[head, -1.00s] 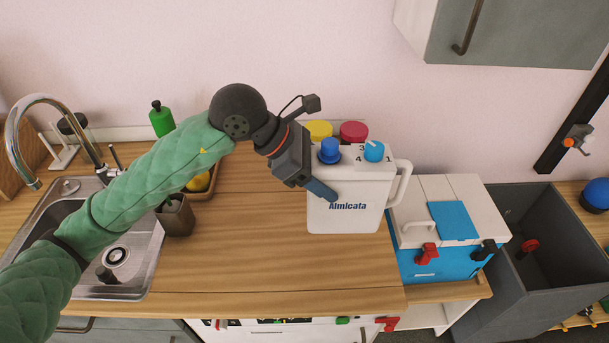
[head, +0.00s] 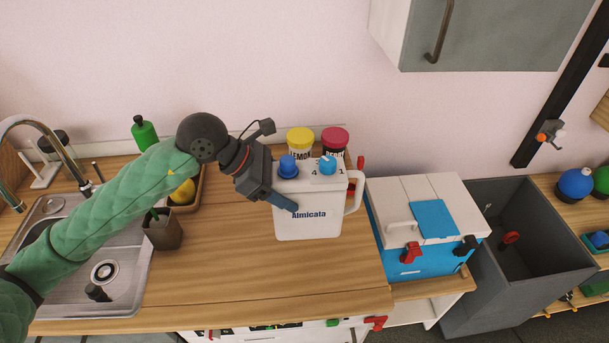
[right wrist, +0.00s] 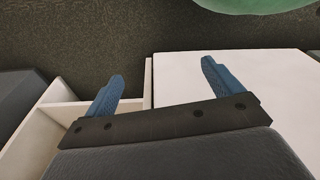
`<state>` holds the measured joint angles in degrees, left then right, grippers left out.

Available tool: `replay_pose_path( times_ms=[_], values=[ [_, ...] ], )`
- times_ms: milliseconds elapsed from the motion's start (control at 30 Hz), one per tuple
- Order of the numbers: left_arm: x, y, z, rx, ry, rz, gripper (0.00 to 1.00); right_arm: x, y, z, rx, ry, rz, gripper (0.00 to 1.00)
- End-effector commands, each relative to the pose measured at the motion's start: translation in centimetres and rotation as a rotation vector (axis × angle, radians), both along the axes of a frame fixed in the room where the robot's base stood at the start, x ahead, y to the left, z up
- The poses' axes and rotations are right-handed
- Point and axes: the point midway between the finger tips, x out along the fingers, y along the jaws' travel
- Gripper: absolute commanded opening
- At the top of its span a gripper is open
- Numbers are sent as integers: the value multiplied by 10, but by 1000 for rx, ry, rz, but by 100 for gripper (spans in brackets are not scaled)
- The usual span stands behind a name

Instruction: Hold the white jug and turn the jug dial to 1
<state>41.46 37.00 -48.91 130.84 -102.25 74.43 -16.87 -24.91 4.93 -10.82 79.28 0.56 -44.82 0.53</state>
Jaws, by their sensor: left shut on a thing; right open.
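The white jug (head: 318,222) with "Almicata" on its front stands upright on the wooden counter in the head view. Its blue dial (head: 327,166) sits on top at the right, with the numbers 4 and 1 showing beside it. A blue cap (head: 288,167) is on top at the left, and the handle is at the right. My left gripper (head: 284,203) is shut on the jug at its left side. My right gripper (right wrist: 165,90) shows only in the right wrist view, open and empty, its blue fingers apart, away from the jug.
Yellow-lidded (head: 300,140) and red-lidded (head: 334,140) jars stand behind the jug. A blue and white cooler box (head: 400,262) is to the right, then a grey bin (head: 545,255). The sink (head: 120,270) is at left. The counter in front of the jug is clear.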

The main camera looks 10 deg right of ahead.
Motion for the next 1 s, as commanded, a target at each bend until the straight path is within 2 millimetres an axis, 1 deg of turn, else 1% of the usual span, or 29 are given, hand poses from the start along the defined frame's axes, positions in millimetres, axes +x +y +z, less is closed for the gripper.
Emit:
replay_pose_path(
  times_ms=[33, 200, 367, 567, 1000],
  values=[
    [5, 11, -3, 2, 4, 6, 8, -3, -4, -4, -5, -2, 2, 92],
    [15, 38, -23, 3, -1, 5, 8, -13, -15, -29, -13, -22, 9, 92],
    [20, 54, -36, 3, -6, 6, 8, -20, -21, -42, -16, -33, 12, 92],
    [21, 58, -42, 2, -9, 4, 8, -21, -23, -46, -18, -37, 14, 92],
    [21, 58, -63, 3, -9, 4, 8, -19, -22, -43, -17, -33, 12, 92]
  ],
)
